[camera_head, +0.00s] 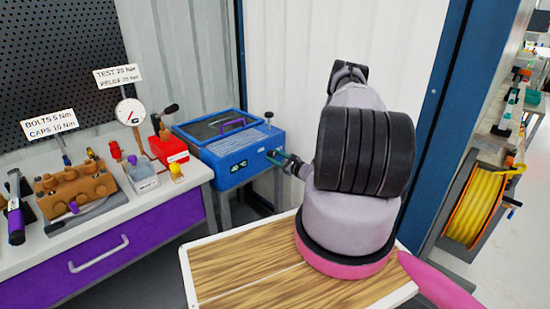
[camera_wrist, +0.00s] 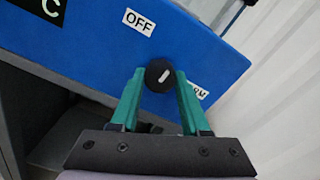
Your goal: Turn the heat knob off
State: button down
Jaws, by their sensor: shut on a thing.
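The heat knob (camera_wrist: 158,76) is a small round black knob with a short slanted white mark, on the front of the blue heater box (camera_head: 232,172). In the wrist view an OFF label (camera_wrist: 139,21) is above and left of the knob. A second label (camera_wrist: 199,92), partly hidden and ending in "RM", is at its lower right. My gripper (camera_wrist: 160,78) has a green finger on each side of the knob and is shut on it. In the head view my gripper (camera_head: 286,160) is at the box's right front, and the knob is too small to make out.
A wooden-topped table (camera_head: 245,277) is in front, under my arm. A workbench with a purple drawer (camera_head: 130,245) is at left, carrying a gauge (camera_head: 130,112), a red box (camera_head: 168,149) and a brown pump block (camera_head: 75,187). A blue post (camera_head: 440,100) stands at right.

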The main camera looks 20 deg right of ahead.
jog(key=n, duration=0.5)
jog(key=shift+s, duration=0.1)
jog(key=shift+d+n, duration=0.1)
jog(key=shift+n, duration=2.3)
jog(key=shift+f, duration=0.1)
jog(key=shift+c, duration=1.9)
grip_release()
jog(key=v, duration=1)
jog(key=shift+s, duration=0.35)
jog(key=shift+d, duration=0.1)
